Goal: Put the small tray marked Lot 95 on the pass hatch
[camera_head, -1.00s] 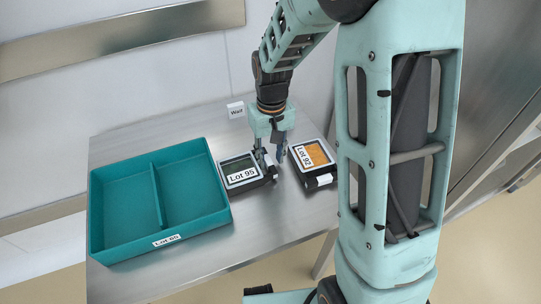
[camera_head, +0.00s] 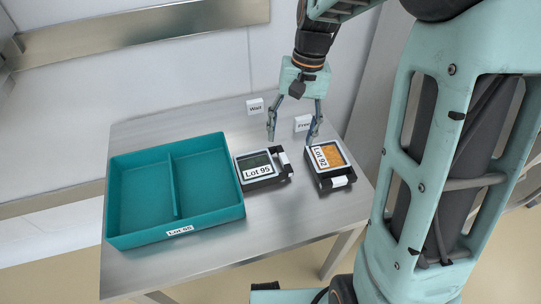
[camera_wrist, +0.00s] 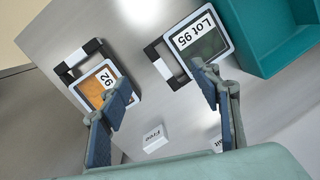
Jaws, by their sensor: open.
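The small tray marked Lot 95 (camera_head: 262,164) has a white rim, a dark green-grey inside and a black-and-white handle on its right. It lies flat on the steel table, close beside the large teal tray. In the wrist view the Lot 95 tray (camera_wrist: 204,44) shows at upper right, just beyond one finger. My gripper (camera_head: 291,139) is open and empty, its fingers pointing down, raised behind the small trays. In the wrist view my gripper (camera_wrist: 160,85) has its fingers wide apart with bare table between them. I cannot identify a pass hatch in these views.
A similar small tray marked Lot 92 (camera_head: 330,158), orange inside, lies to the right. The large two-part teal tray (camera_head: 213,217) fills the table's left. Signs reading Wait (camera_head: 255,106) and Free (camera_head: 303,123) stand at the back. The table front (camera_head: 270,230) is clear.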

